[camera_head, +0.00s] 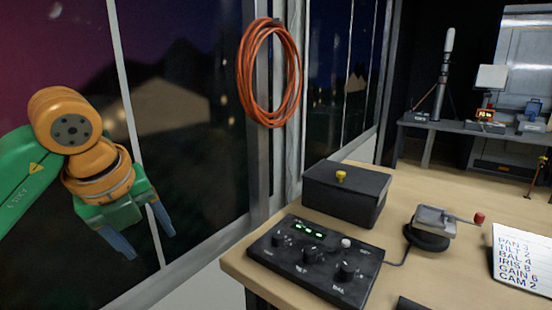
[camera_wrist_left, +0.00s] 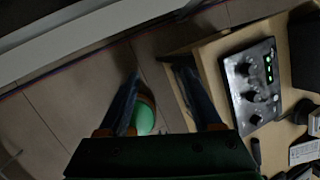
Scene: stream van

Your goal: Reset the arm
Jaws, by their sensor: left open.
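My left arm comes in from the left in the head view, green with orange joints. Its gripper (camera_head: 142,232) hangs in front of the dark window, left of the desk and clear of it. Its two blue-grey fingers are apart and nothing is between them. In the left wrist view the open gripper (camera_wrist_left: 162,95) points down at the floor beside the desk. A green round thing (camera_wrist_left: 145,115) shows below, by the left finger. My right gripper is in neither view.
The wooden desk (camera_head: 429,188) holds a black control panel (camera_head: 317,260) with knobs, a black box (camera_head: 346,194) with a yellow knob, a small crank device (camera_head: 432,232) and a white note card (camera_head: 524,260). An orange cable coil (camera_head: 245,75) hangs on the window post. Tiled floor (camera_wrist_left: 70,110) lies left of the desk.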

